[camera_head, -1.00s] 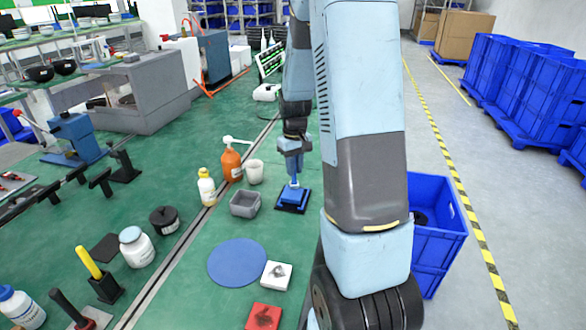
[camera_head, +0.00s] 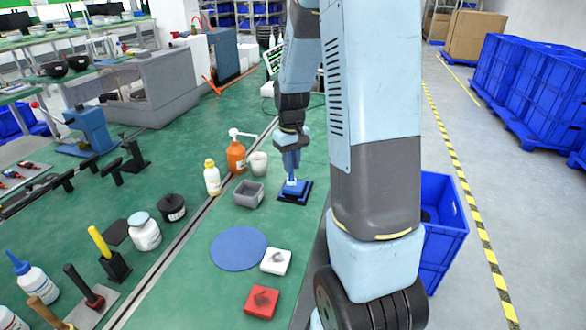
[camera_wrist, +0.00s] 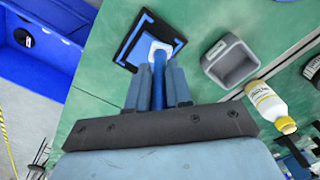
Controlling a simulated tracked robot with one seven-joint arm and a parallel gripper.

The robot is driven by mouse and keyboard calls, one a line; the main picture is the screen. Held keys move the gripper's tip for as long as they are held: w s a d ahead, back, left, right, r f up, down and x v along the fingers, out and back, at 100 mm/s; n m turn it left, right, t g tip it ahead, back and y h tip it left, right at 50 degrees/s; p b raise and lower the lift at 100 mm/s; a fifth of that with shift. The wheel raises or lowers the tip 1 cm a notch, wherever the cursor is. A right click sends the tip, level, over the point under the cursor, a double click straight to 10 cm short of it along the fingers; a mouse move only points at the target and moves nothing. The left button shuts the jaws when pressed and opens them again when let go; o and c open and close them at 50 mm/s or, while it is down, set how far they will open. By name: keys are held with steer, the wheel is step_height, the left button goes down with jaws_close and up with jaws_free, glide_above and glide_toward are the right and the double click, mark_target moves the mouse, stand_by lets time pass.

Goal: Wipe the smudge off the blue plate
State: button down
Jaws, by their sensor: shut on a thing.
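My gripper (camera_head: 291,172) points down and is shut on the upright blue handle (camera_wrist: 158,80) of a wiping tool. The handle ends in a white collar (camera_wrist: 160,50) on a blue pad, which is over a dark square base (camera_head: 296,200) with blue edges (camera_wrist: 124,55). I cannot tell whether the pad touches the base. A flat round blue disc (camera_head: 238,248) lies on the green bench, with no smudge visible. A white plate (camera_head: 276,261) and a red plate (camera_head: 262,301) each carry a dark smudge. No square blue plate shows clearly apart from these.
A grey open box (camera_head: 249,194), a white cup (camera_head: 258,163), an orange pump bottle (camera_head: 236,155) and a yellow-capped bottle (camera_head: 212,178) stand left of the tool. A blue bin (camera_head: 440,235) is beyond my arm, right.

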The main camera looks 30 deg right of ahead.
steer(key=shift+r, duration=2.5)
